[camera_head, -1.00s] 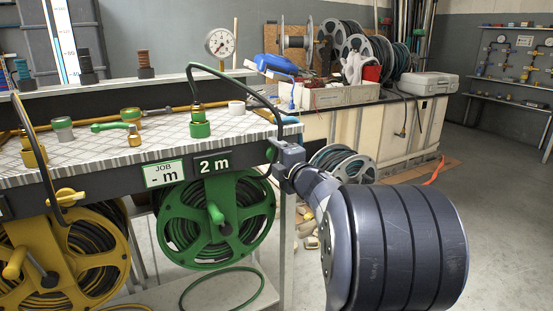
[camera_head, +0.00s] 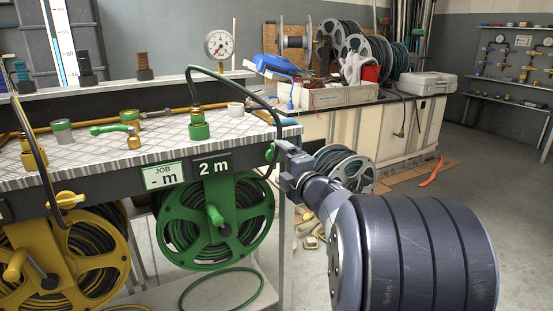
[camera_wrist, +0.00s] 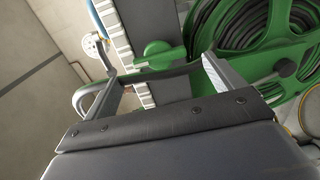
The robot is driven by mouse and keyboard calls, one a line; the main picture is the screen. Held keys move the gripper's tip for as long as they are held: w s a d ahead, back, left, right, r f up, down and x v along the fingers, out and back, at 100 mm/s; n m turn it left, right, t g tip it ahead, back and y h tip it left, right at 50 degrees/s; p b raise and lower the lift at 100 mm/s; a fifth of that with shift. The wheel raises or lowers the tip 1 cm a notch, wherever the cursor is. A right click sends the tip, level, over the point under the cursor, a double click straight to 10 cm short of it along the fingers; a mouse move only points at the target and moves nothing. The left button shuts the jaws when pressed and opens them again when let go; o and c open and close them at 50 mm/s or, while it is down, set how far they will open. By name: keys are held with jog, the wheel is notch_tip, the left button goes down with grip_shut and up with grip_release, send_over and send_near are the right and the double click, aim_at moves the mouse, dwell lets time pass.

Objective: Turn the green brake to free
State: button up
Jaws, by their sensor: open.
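The green brake looks like a small green knob (camera_head: 271,153) at the right end of the bench front, above and right of the green reel (camera_head: 216,215). In the wrist view a green rounded part (camera_wrist: 157,50), apparently the same knob, lies just beyond my fingertips. My gripper (camera_head: 281,158) is right beside the knob in the head view. In the wrist view my gripper (camera_wrist: 160,76) is open, with its two fingers apart and nothing seen held. I cannot read the brake's setting. The sign above the reel (camera_head: 213,165) reads "2 m".
A yellow reel (camera_head: 65,255) hangs at left. The bench top (camera_head: 100,150) holds green and yellow fittings. A dark hose (camera_head: 235,76) arches from a green fitting to the bench's right end, close to my gripper. Floor at right is open.

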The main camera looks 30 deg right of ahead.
aim_at(273, 158)
jog(key=s+p, duration=0.1)
jog(key=s, duration=0.6)
jog(key=shift+d, duration=0.1)
jog(key=w+b, duration=0.2)
jog(key=w, duration=0.9)
jog(key=shift+a, duration=0.2)
jog(key=shift+s, duration=0.1)
jog(key=shift+s, duration=0.1)
